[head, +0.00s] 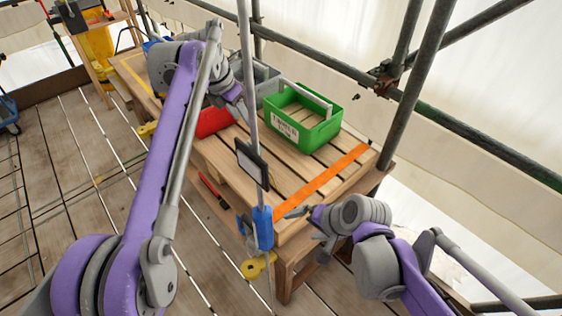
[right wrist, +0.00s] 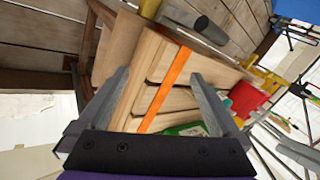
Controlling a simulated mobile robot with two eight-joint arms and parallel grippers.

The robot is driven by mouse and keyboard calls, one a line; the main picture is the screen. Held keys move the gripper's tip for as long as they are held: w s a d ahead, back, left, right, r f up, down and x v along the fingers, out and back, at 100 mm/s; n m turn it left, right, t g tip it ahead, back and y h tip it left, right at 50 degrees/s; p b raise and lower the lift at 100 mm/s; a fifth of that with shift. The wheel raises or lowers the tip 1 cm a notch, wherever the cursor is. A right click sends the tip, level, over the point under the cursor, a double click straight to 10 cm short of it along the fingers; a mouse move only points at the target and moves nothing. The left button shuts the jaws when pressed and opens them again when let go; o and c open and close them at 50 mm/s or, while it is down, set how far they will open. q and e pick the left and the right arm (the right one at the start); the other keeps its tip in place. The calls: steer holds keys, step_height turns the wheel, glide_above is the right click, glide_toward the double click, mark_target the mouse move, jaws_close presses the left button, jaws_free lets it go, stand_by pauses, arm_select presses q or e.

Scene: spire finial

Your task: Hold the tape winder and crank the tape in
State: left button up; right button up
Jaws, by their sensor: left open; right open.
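An orange strip (head: 325,180), which looks like the tape, lies straight across the slatted wooden bench. It also shows in the right wrist view (right wrist: 166,88), between the fingers. I cannot clearly make out the tape winder or its crank; a red object (head: 213,121) sits on the bench left of the green crate, partly hidden by my left arm. My left gripper (head: 240,112) is open above the bench, near the red object, partly behind a thin pole. My right gripper (head: 297,213) is open and empty at the bench's near edge, close to the strip's near end.
A green crate (head: 318,141) with a pale handle stands on the bench, with a grey bin (head: 268,86) behind it. A thin upright pole with a dark-framed card (head: 252,163) and a blue part (head: 263,228) stands in front. Scaffold tubes (head: 418,70) border the right.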

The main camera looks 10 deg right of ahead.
steer(key=w+a+m+y, duration=0.1)
steer(key=w+m+y, duration=0.1)
steer(key=w, duration=0.3)
steer(key=w+a+m+y, duration=0.2)
steer(key=w+m, duration=0.2)
steer(key=w, duration=0.1)
steer(key=w+a+m+t+y, duration=0.1)
steer(key=w+m+y, duration=0.1)
steer(key=w, duration=0.3)
steer(key=shift+a+f+m, duration=0.15)
steer(key=shift+a+m, duration=0.05)
steer(key=shift+m, duration=0.3)
steer(key=w+f+m+t+y, duration=0.1)
steer(key=w+m, duration=0.1)
steer(key=w+d+m+t+y, duration=0.1)
steer(key=w+m+y, duration=0.1)
steer(key=w, duration=0.1)
steer(key=w+f+m+y, duration=0.1)
steer(key=w+m, duration=0.2)
steer(key=shift+w+d+f+t+y, duration=0.15)
steer(key=shift+d+f+t+y, duration=0.2)
steer(key=shift+d+t+y, duration=0.05)
steer(key=shift+w+d+f+m+y, duration=0.15)
steer(key=shift+w+m+y, duration=0.15)
steer(key=shift+m, duration=0.2)
steer(key=x, duration=1)
steer(key=shift+w+a, duration=0.2)
steer(key=shift+a, duration=0.1)
steer(key=c, duration=1.5)
